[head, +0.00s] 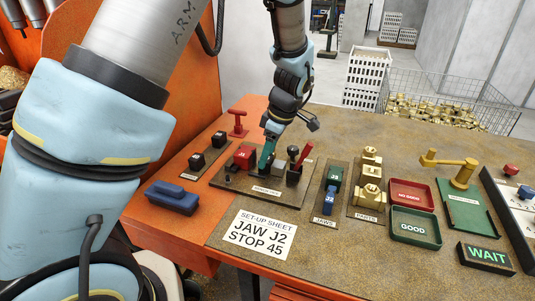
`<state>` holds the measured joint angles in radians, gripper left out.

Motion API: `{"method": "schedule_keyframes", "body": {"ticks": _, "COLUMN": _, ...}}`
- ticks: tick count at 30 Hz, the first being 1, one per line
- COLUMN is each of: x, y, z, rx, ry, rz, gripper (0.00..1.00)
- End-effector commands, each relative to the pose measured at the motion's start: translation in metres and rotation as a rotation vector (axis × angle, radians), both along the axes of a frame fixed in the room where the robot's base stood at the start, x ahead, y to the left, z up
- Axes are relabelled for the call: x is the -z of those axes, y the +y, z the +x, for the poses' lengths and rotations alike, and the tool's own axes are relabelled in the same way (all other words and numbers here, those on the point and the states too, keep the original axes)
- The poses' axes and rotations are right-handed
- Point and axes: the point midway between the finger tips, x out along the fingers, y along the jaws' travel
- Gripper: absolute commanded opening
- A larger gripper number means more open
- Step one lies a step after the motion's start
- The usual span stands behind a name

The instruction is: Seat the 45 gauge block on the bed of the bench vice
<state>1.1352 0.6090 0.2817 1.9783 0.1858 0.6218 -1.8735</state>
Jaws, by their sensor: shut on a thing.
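The bench vice (239,185) stands on a dark plate near the middle left of the bench, with a red block-like part (245,157) on its left, a grey block (278,169) in the middle and a dark part with a red handle at its right. My gripper (265,162) points down into the vice, just right of the red part. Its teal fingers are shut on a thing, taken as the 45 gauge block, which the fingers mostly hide. I cannot tell whether it touches the vice bed.
A blue tool (173,197) and the set-up sheet (262,234) lie in front. Right of the vice stand green and blue jaws (331,190), brass parts (369,180), red and green trays (415,226) and a brass-handled fixture (463,175). A red clamp-like stand (238,124) is behind.

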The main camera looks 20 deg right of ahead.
Motion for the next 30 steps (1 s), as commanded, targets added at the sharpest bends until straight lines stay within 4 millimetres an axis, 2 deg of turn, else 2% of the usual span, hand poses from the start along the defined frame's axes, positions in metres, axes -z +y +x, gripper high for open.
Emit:
{"method": "schedule_keyframes", "body": {"ticks": 5, "x": -0.0005, "y": -0.0002, "z": 0.0003, "rx": 0.000, "ry": -0.001, "rz": -0.001, "gripper": 0.00}}
{"method": "schedule_keyframes", "body": {"ticks": 6, "x": -0.0005, "y": -0.0002, "z": 0.0003, "rx": 0.000, "ry": -0.001, "rz": -0.001, "gripper": 0.58}}
{"method": "schedule_keyframes", "body": {"ticks": 15, "x": -0.0002, "y": 0.0000, "z": 0.0002, "rx": 0.000, "ry": 0.000, "rz": 0.000, "gripper": 0.91}}
{"method": "schedule_keyframes", "body": {"ticks": 20, "x": -0.0001, "y": 0.0001, "z": 0.0000, "rx": 0.000, "ry": 0.000, "rz": 0.000, "gripper": 0.91}}
{"method": "schedule_keyframes", "body": {"ticks": 23, "x": 0.0003, "y": 0.0002, "z": -0.0001, "rx": 0.000, "ry": 0.001, "rz": 0.001, "gripper": 1.00}}
{"method": "schedule_keyframes", "body": {"ticks": 30, "x": -0.0003, "y": 0.0001, "z": -0.0001, "rx": 0.000, "ry": 0.000, "rz": 0.000, "gripper": 1.00}}
